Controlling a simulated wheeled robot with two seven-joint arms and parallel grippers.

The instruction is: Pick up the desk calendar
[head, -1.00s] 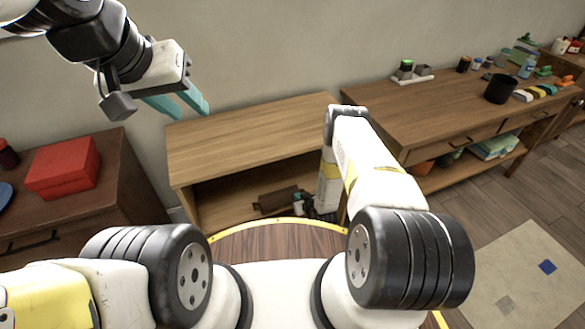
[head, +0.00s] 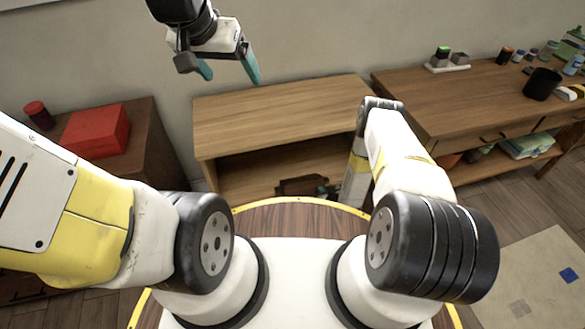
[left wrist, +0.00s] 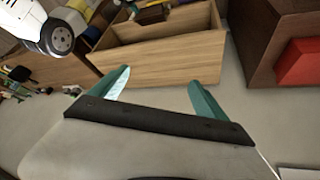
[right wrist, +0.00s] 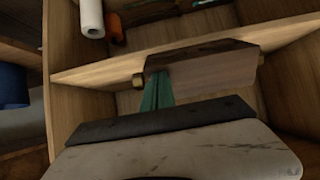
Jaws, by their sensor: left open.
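A dark brown block-like thing with small brass-coloured ends, which looks like the desk calendar (right wrist: 208,62), fills the middle of the right wrist view. In the head view it shows as a dark brown shape (head: 303,186) in the low wooden shelf unit. My right gripper (right wrist: 158,85) has its teal fingers close together, their tips at the calendar's left part; they appear shut on it. In the head view my right fingers are hidden near my arm. My left gripper (head: 230,72) is open and empty, raised above the shelf unit; its fingers also show in the left wrist view (left wrist: 158,85).
The wooden shelf unit (head: 285,108) has a bare top and side walls close to my right gripper. A white roll (right wrist: 92,18) stands inside it. A cabinet with a red box (head: 97,131) is at left. A desk (head: 460,95) with a black cup (head: 542,84) is at right.

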